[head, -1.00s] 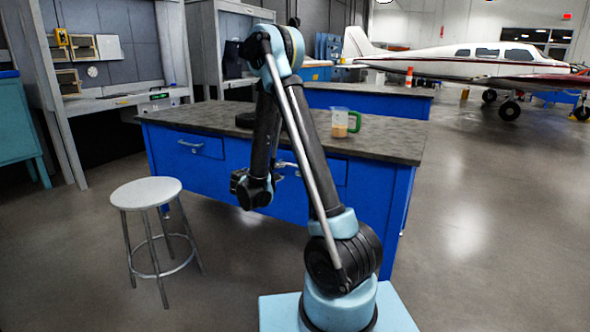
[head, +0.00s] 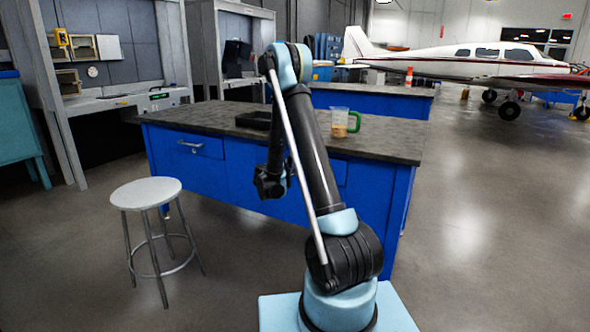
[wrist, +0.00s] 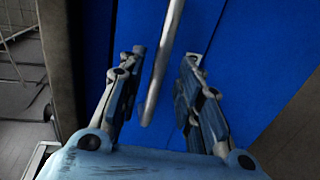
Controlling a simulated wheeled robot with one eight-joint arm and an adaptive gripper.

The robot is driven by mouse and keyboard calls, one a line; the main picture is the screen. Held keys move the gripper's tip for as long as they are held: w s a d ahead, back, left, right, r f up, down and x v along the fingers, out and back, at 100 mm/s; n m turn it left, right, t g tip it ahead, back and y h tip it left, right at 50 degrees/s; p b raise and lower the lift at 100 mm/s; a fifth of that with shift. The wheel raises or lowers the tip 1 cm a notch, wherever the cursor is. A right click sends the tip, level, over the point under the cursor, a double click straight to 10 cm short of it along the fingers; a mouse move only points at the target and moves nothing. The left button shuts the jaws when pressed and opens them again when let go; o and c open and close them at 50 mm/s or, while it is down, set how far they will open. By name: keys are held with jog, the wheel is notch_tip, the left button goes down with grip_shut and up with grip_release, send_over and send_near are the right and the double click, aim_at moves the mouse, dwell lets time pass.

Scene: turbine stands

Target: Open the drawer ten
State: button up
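A blue workbench (head: 375,215) with a dark top stands in front of me in the head view. Its left drawer (head: 212,147) is shut and has a silver handle (head: 190,144). Another drawer (head: 331,172) at the right is mostly behind my arm, its handle hidden there. No number shows on either drawer. In the wrist view my gripper (wrist: 161,62) is open, facing a blue front (wrist: 220,20). A silver bar handle (wrist: 163,65) runs between the two fingers, with gaps to both. In the head view the fingers are hidden behind my arm.
A measuring jug with a green handle (head: 341,122) and a black tray (head: 254,119) stand on the worktop. A round grey stool (head: 147,193) stands at the left front. The floor to the right is clear, with a white airplane (head: 450,57) far back.

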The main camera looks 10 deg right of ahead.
jog(key=shift+x, duration=1.5)
grip_shut()
jog(key=shift+d, duration=0.1)
